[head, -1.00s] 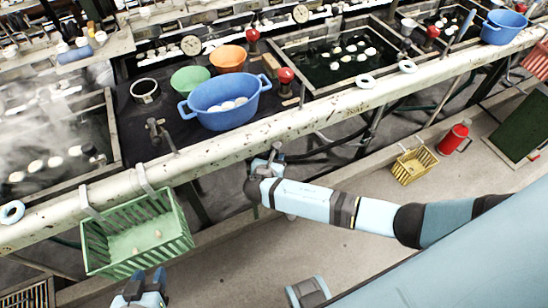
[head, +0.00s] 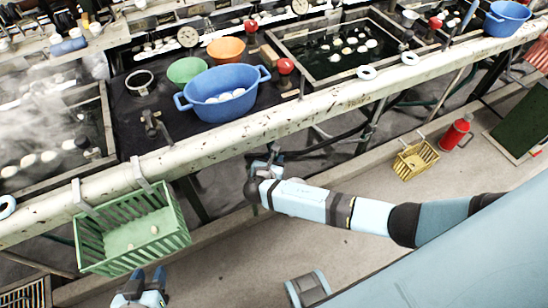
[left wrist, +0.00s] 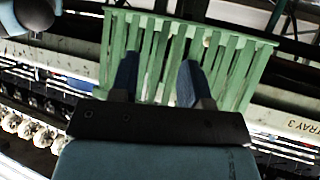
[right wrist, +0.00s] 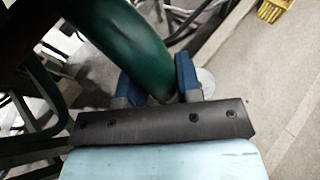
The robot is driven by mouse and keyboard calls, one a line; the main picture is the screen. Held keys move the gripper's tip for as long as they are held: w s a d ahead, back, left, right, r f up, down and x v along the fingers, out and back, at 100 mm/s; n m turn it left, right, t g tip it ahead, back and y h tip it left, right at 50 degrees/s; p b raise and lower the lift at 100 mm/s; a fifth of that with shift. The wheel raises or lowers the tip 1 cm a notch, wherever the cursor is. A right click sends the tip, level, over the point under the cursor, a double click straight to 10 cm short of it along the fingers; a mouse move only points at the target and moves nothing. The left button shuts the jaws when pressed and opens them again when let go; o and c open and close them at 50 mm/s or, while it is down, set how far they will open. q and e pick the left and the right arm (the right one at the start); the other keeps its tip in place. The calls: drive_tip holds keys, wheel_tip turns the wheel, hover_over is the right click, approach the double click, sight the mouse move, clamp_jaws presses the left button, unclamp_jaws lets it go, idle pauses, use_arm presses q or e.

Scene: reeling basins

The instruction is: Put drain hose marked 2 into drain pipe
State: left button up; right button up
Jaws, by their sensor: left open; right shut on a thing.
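My right gripper (head: 268,162) is under the front edge of the long white beam in the head view. In the right wrist view its blue fingers (right wrist: 160,82) are shut on a thick dark green hose (right wrist: 125,45). No number can be read on the hose, so I cannot tell if it is the one marked 2. A pale round disc (right wrist: 206,82) shows just beyond the right finger; I cannot tell if it belongs to the drain pipe. My left gripper (head: 146,280) is open and empty, low in the head view; its fingers (left wrist: 157,75) also show in the left wrist view.
A green slatted basket (head: 180,236) hangs from the white beam (head: 230,140), near my left gripper. A blue basin (head: 215,112) sits above on the bench. A yellow basket (head: 408,170) and a red can (head: 455,133) stand on the floor to the right.

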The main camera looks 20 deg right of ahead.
idle(0.4)
drive_tip(key=shift+s+p, duration=0.25)
drive_tip(key=shift+p, duration=0.1)
use_arm(q)
drive_tip(key=p, duration=0.2)
drive_tip(key=r+p, duration=0.1)
drive_tip(key=p, duration=0.1)
drive_tip(key=r+p, duration=0.1)
drive_tip(key=p, duration=0.1)
drive_tip(key=shift+s+a+r, duration=0.1)
drive_tip(key=shift+s+a, duration=0.2)
drive_tip(key=shift+s, duration=0.1)
use_arm(e)
drive_tip(key=s, duration=0.9)
drive_tip(key=shift+s+d, duration=0.15)
drive_tip(key=shift+s, duration=0.1)
